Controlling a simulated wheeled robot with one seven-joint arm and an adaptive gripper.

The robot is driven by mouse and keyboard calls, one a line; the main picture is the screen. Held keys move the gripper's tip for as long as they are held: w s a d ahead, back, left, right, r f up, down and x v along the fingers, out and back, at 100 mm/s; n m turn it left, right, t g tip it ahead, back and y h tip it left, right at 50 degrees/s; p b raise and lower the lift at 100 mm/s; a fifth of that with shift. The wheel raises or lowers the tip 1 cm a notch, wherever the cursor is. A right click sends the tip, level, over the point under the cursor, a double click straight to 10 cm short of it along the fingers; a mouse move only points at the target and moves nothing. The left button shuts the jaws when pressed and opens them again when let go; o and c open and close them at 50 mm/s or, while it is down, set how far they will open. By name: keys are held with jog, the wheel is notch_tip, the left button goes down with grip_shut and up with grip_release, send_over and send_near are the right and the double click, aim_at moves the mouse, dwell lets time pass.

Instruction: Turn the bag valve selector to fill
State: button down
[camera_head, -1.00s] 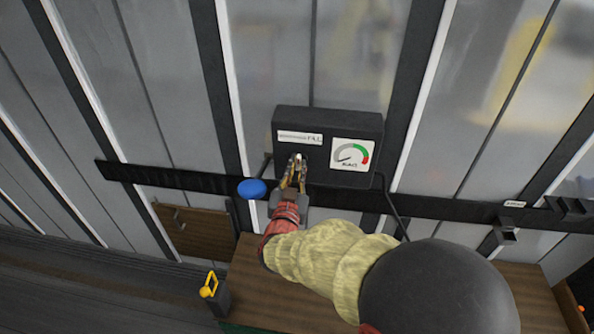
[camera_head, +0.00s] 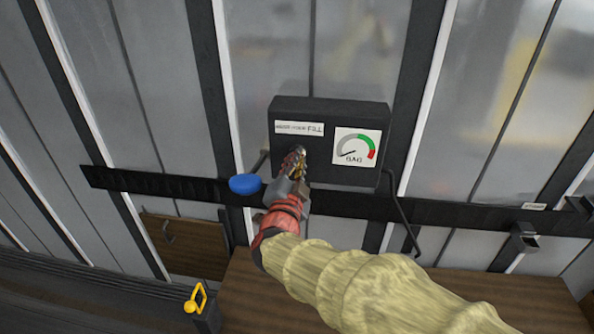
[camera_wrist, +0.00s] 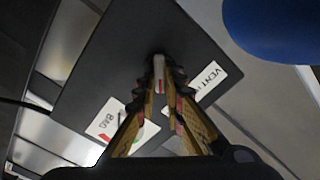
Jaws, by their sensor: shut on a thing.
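The valve box (camera_head: 290,110) is a dark box on the wall rail, with a white label strip (camera_head: 299,128) at its upper left and a BAG gauge (camera_head: 357,146) at its right. The gauge needle points to the lower left. In the wrist view the selector (camera_wrist: 159,62) is a small pale lever, with my gripper's fingers closed around it. My gripper (camera_head: 296,152) is at the box's lower left and hides most of the selector in the head view. The label also shows in the wrist view (camera_wrist: 210,80), partly behind a finger, so I cannot read the selector's setting.
A blue round knob (camera_head: 245,184) sits just left of the box, large in the wrist view (camera_wrist: 285,25). A black rail (camera_head: 150,188) crosses the wall. A wooden bench (camera_head: 390,295) lies below. A yellow-handled item (camera_head: 195,298) stands at the lower left.

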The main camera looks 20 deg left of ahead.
jog(key=shift+m+b, duration=0.3)
jog(key=shift+m, duration=0.1)
jog(key=c, duration=2)
grip_release()
jog(key=shift+o, duration=0.6)
jog(key=shift+s, duration=0.1)
jog(key=v, duration=1.1)
jog(key=shift+s, duration=0.35)
jog(key=shift+w, duration=0.1)
